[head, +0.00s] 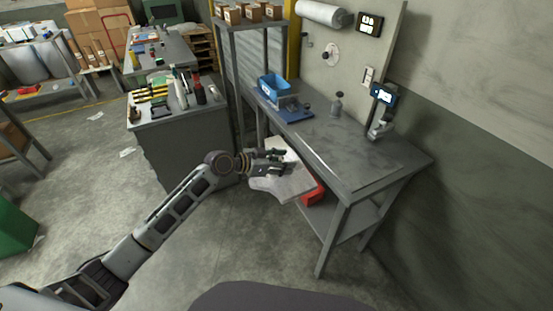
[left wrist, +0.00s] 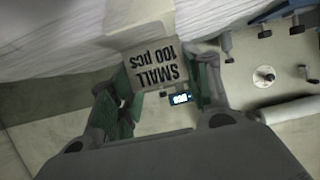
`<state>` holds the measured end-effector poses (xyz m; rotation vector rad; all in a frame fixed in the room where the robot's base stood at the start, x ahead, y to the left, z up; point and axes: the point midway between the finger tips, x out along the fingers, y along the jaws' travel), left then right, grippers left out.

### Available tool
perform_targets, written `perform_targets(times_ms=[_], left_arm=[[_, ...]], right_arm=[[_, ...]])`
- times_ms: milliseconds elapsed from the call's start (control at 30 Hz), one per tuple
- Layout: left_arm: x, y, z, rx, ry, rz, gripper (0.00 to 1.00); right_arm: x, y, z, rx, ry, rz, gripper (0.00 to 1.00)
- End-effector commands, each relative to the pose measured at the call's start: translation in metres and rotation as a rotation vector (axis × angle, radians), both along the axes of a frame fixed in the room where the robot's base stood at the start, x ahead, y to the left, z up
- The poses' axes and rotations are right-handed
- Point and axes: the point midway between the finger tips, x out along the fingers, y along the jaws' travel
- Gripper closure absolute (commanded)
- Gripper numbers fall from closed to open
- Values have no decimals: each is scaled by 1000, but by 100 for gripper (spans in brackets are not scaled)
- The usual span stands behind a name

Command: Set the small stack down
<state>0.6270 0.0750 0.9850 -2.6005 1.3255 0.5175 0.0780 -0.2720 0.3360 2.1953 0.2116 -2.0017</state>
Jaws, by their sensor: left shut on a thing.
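My left gripper (head: 280,161) is shut on the small stack (head: 284,185), a sheaf of thin white film gloves. In the left wrist view, the stack's pale card (left wrist: 155,72), printed "SMALL 100 pcs", sits between the green-sided fingers and reads upside down. Crinkled white film (left wrist: 60,45) spreads beyond the card. In the head view the stack hangs in the air at the left long side of the grey workbench (head: 340,148), apart from its top as far as I can see. The gripper hides part of the stack. My right gripper is not in view.
The bench holds a blue bin (head: 272,87), a blue-based device (head: 294,110), a grey bottle (head: 337,106) and a stand with a lit screen (head: 384,97). Its near half is bare. A red object (head: 313,194) shows below. A cluttered grey cabinet (head: 180,140) stands left.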

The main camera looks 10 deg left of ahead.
Motion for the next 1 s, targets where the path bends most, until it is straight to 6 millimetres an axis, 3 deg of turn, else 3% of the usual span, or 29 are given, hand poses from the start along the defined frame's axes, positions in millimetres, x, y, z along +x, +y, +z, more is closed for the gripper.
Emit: perform_targets(times_ms=[333,700,1000], left_arm=[[-6,-5,-14,-5,2,73,95],[-19,0,-41,-5,4,247,95],[-35,21,-64,-3,3,415,95]], right_arm=[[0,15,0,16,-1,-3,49],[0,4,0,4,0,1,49],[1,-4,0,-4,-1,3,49]])
